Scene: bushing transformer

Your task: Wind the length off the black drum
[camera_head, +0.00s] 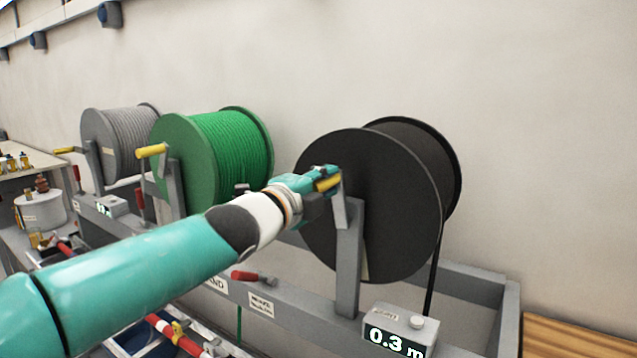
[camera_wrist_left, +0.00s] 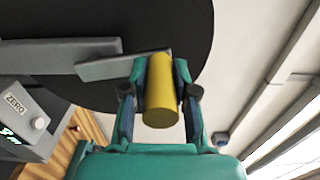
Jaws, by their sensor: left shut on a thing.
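The black drum (camera_head: 385,215) stands on the grey stand at the right of the head view, its flange facing me. It fills the top of the left wrist view (camera_wrist_left: 180,22). A grey crank arm (camera_head: 341,205) with a yellow handle (camera_wrist_left: 161,90) sits in front of the drum. My left gripper (camera_head: 325,182) is shut on the yellow handle, with one finger on each side of it in the left wrist view. A black cable (camera_head: 431,285) hangs down from the drum. A grey counter box (camera_head: 397,330) below the drum reads 0.3 m. My right gripper is not in view.
A green drum (camera_head: 225,150) and a grey drum (camera_head: 125,140) stand to the left on the same stand (camera_head: 495,290), each with a yellow-handled crank. Red-handled levers (camera_head: 246,276) sit along the front rail. A wooden surface (camera_head: 575,340) lies at the lower right.

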